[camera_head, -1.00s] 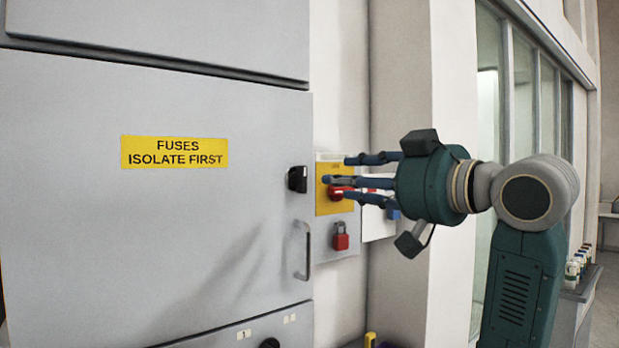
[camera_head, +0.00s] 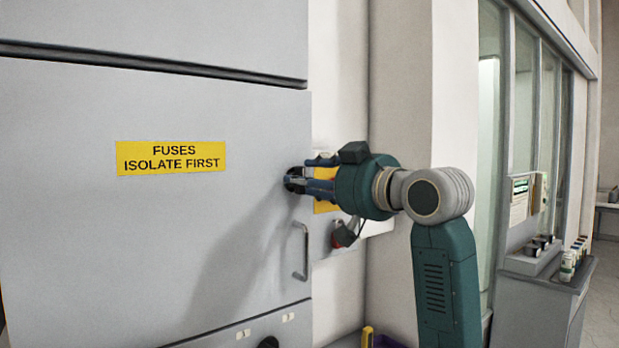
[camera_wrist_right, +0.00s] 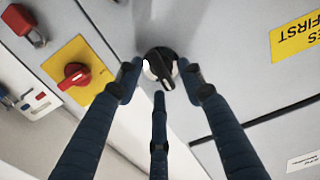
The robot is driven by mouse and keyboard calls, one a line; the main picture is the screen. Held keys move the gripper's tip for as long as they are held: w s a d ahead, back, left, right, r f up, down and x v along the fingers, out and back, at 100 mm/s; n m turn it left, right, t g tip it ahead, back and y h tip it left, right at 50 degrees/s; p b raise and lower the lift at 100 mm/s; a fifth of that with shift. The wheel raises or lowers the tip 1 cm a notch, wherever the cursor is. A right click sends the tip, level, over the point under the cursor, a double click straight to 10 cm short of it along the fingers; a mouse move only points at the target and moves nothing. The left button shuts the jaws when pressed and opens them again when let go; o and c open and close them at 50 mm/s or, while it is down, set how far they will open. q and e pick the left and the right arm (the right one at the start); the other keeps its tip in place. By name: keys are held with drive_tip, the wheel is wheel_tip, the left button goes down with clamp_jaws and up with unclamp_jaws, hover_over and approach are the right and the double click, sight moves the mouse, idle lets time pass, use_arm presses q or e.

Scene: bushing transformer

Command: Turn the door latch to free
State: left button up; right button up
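The door latch is a black knob with a light ring (camera_wrist_right: 160,66), near the right edge of the grey cabinet door (camera_head: 140,250). It also shows partly in the head view (camera_head: 292,180), mostly hidden behind my fingers. My right gripper (camera_head: 305,178) reaches it from the right. In the wrist view, the blue fingers of my right gripper (camera_wrist_right: 159,78) are spread, two on either side of the latch and one below it. I see no firm closing on the latch; contact is unclear. My left gripper is in no view.
A red rotary switch on a yellow plate (camera_wrist_right: 80,72) sits beside the latch, with a red padlock (camera_wrist_right: 36,38) near it. A door handle (camera_head: 303,252) is below the latch. A wall and window frame stand at the right.

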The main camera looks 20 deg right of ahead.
drive_tip(key=shift+c, duration=0.3)
clamp_jaws()
drive_tip(key=shift+m, duration=0.3)
drive_tip(key=shift+f+m+p, duration=0.15)
drive_tip(key=shift+m+p, duration=1.2)
drive_tip(key=shift+m, duration=1.55)
drive_tip(key=shift+f+m+p, duration=0.15)
drive_tip(key=shift+m+p, duration=1.2)
drive_tip(key=shift+m, duration=1.55)
drive_tip(key=shift+f+m+p, duration=0.15)
drive_tip(key=shift+m+p, duration=1.2)
drive_tip(key=shift+m, duration=1.55)
